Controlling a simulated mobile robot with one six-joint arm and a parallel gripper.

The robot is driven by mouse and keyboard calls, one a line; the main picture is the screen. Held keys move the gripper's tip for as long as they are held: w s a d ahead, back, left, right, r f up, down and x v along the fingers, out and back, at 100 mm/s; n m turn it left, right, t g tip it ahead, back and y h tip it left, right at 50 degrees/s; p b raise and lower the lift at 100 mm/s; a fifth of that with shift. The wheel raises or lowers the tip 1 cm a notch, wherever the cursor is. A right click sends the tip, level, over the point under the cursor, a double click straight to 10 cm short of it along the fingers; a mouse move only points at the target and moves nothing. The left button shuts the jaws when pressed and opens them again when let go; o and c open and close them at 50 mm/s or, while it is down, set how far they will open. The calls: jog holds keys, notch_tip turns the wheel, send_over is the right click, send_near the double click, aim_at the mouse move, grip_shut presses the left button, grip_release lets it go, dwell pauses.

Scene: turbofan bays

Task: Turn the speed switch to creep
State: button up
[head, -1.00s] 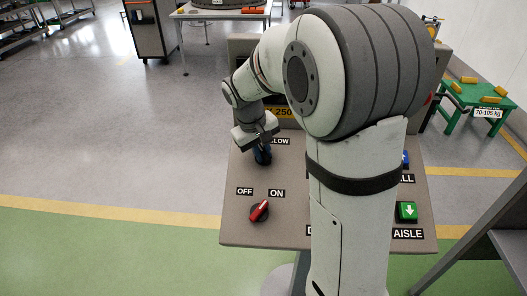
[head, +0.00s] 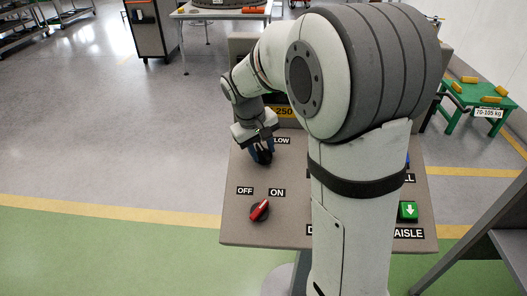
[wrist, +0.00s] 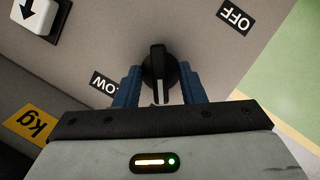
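The speed switch is a black rotary knob (wrist: 158,62) on the sloping beige panel (head: 240,222). In the wrist view its raised grip runs nearly straight up and down, with a white mark at the lower end. The blue fingers of my gripper (wrist: 160,84) stand on either side of the knob, with a visible gap to its narrow grip, so the gripper looks open around it. In the head view my gripper (head: 262,157) hides most of the knob. A label reading "LOW" (wrist: 105,82) is partly covered; I see no label reading creep.
A red-handled OFF/ON switch (head: 260,209) sits nearer on the panel. A green down-arrow button (head: 408,210) is at the right, above the AISLE label. A white down-arrow button (wrist: 33,15) shows in the wrist view. My arm covers the panel's middle.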

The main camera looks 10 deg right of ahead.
jog(key=v, duration=0.6)
jog(key=shift+r, duration=0.4)
jog(key=shift+s, duration=0.25)
